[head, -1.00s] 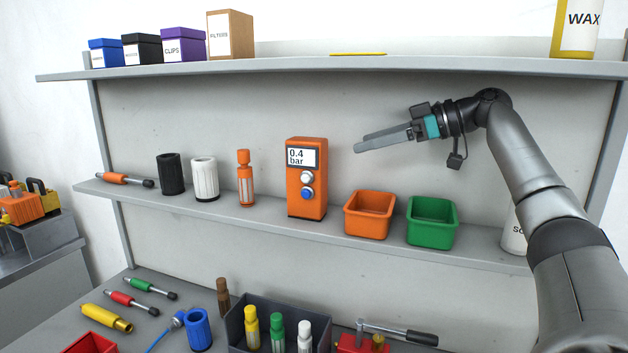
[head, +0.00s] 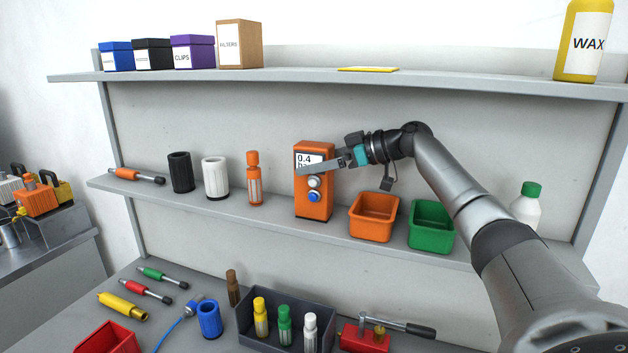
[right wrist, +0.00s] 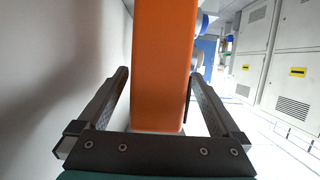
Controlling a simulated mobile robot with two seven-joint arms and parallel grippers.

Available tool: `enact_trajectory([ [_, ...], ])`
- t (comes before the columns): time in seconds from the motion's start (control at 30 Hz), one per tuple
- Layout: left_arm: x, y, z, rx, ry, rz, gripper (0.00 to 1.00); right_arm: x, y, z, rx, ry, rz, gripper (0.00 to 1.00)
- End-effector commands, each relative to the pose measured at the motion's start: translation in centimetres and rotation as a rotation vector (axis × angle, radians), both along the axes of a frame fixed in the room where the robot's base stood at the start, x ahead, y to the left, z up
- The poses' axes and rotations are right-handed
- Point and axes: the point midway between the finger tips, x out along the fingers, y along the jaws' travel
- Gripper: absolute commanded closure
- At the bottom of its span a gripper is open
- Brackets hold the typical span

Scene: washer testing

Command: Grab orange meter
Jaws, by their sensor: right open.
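The orange meter (head: 314,205) stands upright on the middle shelf. Its display reads 0.4 and it has a white knob above a blue knob. My right gripper (head: 305,168) reaches it from the right, with a finger across the front of the display. In the right wrist view the meter (right wrist: 163,65) rises between the two spread fingers of my right gripper (right wrist: 160,95). The fingers are open, with a gap showing on both sides of the meter. My left gripper is not in view.
An orange bin (head: 373,217) and a green bin (head: 431,226) stand right of the meter. An orange bottle (head: 254,180), a white cup (head: 216,178) and a black cup (head: 181,172) stand left. The upper shelf (head: 300,77) runs above the arm.

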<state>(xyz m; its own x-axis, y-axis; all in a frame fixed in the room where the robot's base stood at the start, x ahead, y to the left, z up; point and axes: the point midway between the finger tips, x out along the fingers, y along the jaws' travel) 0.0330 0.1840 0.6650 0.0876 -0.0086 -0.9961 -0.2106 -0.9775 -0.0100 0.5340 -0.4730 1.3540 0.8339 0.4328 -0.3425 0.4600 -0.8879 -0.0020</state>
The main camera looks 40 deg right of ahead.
Motion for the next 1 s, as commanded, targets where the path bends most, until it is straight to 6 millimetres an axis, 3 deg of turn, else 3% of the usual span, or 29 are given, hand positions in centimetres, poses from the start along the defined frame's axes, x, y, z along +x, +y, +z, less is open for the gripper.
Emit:
enact_trajectory([
  [0.33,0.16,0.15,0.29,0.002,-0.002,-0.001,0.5,0.67,0.35,-0.36,-0.001,0.0,0.0,0.01],
  [1.0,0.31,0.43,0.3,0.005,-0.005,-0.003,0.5,0.63,0.34,-0.32,-0.001,0.0,0.0,0.77],
])
